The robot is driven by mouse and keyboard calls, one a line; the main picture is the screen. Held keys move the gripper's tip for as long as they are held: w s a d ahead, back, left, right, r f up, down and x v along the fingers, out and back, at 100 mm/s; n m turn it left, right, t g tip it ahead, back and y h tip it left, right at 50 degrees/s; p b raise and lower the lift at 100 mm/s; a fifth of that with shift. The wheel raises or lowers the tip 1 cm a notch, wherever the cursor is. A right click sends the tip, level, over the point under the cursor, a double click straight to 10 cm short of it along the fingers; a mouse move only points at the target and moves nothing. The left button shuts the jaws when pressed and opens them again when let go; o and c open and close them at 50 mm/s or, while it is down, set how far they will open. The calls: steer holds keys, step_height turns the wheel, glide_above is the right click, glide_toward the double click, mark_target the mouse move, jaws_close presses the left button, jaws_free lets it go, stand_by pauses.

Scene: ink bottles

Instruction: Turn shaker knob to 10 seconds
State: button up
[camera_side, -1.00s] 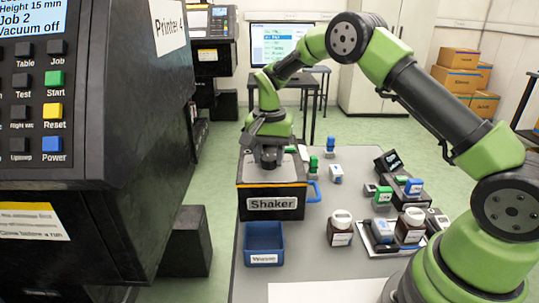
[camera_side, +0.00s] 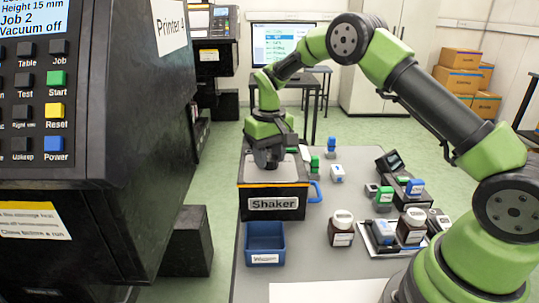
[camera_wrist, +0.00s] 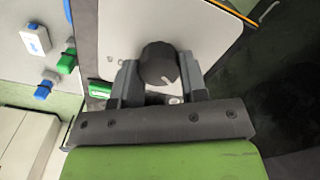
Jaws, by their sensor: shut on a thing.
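The shaker (camera_side: 273,203) is a black box with a light top plate, an orange stripe and a "Shaker" label, at the back left of the grey table. Its dark round knob (camera_wrist: 158,63) stands on the pale top plate (camera_wrist: 205,38) in the wrist view, with a light pointer mark toward the lower right. My gripper (camera_wrist: 160,78) is shut on the knob, one finger on each side. In the side view my gripper (camera_side: 268,158) is over the shaker top and hides the knob. I cannot read any dial marks around the knob.
A blue bin (camera_side: 264,240) stands in front of the shaker. A blue handle (camera_side: 315,192) is at its right. Brown bottles (camera_side: 342,228) and a tray (camera_side: 372,243) stand farther right. A large black printer (camera_side: 110,120) fills the left.

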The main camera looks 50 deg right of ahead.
mark_target(269, 157)
steer(key=shift+n, duration=0.4)
steer(key=o, duration=0.9)
steer(key=shift+r, duration=0.1)
step_height(269, 157, up, 10)
steer(key=shift+f, duration=0.1)
